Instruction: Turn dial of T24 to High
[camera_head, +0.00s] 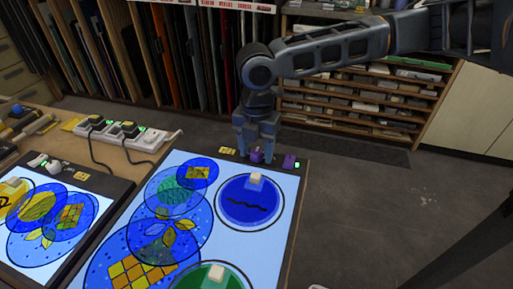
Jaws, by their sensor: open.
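A light table (299,195) with a lit panel has a row of controls along its far edge. A purple dial (257,156) sits in that row, and a second purple control (288,162) is to its right, near a small green light. My gripper (257,153) points down at the far edge, open, with its fingers apparently on either side of the first purple dial. Whether they touch it cannot be told. No T24 label or High mark is readable, and the dial's setting cannot be made out.
Blue and green glass pieces lie on the panel, with pale blocks on some. A second light table (112,187) stands at left with white controls (38,160). A power strip (150,141) with black plugs lies behind. Racks of sheets stand at the back. Floor at right is clear.

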